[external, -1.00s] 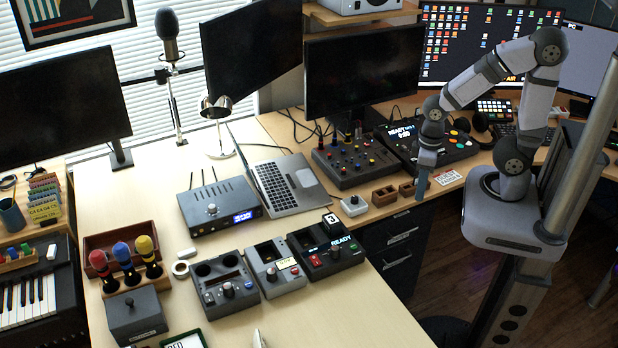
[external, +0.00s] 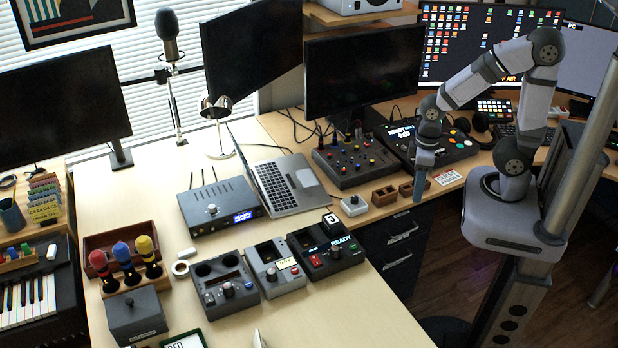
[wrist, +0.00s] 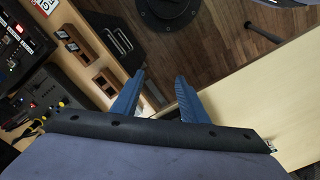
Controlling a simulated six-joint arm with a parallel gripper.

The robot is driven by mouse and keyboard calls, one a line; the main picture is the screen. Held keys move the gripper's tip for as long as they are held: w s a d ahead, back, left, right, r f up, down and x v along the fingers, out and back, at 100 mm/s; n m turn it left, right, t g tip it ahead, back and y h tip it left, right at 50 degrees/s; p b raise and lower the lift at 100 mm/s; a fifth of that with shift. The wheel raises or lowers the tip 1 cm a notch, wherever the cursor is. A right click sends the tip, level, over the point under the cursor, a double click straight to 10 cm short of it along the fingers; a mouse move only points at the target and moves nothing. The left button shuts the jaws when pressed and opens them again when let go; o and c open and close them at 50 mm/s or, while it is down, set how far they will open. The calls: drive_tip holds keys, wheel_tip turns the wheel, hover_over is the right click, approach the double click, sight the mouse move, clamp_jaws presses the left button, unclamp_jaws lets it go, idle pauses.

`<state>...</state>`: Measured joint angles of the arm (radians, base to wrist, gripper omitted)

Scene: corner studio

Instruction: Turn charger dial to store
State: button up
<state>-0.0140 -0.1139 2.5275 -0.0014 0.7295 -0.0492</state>
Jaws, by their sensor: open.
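Three charger-like units stand on the front of the light wood desk. The left one is a dark grey box (external: 224,285) with two round wells and knobs on its front panel. The middle one is a lighter grey box (external: 277,268) with a red button and a knob. I cannot tell which of these carries the charger dial, nor read any dial setting. My gripper (external: 420,192) hangs at the desk's right edge, well apart from the units. In the wrist view its blue fingers (wrist: 154,92) are open and empty.
A laptop (external: 285,185), a router-like box (external: 219,206) and a mixer panel (external: 356,160) stand behind the units. Small wooden holders (external: 385,196) are close to my gripper. A white-based knob box (external: 353,206) sits left of them. The desk's front right is clear.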

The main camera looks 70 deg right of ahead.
drive_tip(key=w+a+f+n+b, duration=0.1)
drive_tip(key=w+a+n+b, duration=0.2)
drive_tip(key=w+a+n, duration=0.65)
drive_tip(key=n+b, duration=0.2)
drive_tip(key=n, duration=0.8)
hover_over(335, 247)
drive_tip(key=f, duration=0.2)
drive_tip(key=shift+s+d+f, duration=0.1)
drive_tip(key=shift+d+f, duration=0.25)
drive_tip(key=shift+f, duration=0.05)
drive_tip(key=shift+w+a+f+n, duration=0.1)
drive_tip(key=shift+w+a+n, duration=0.1)
drive_tip(key=shift+a+n, duration=0.3)
drive_tip(key=shift+s+d+f+p, duration=0.1)
drive_tip(key=shift+f+p, duration=0.3)
drive_tip(key=shift+f, duration=1.4)
drive_tip(key=shift+d+f+p, duration=0.1)
drive_tip(key=shift+f+p, duration=0.25)
drive_tip(key=shift+f, duration=1.45)
clamp_jaws()
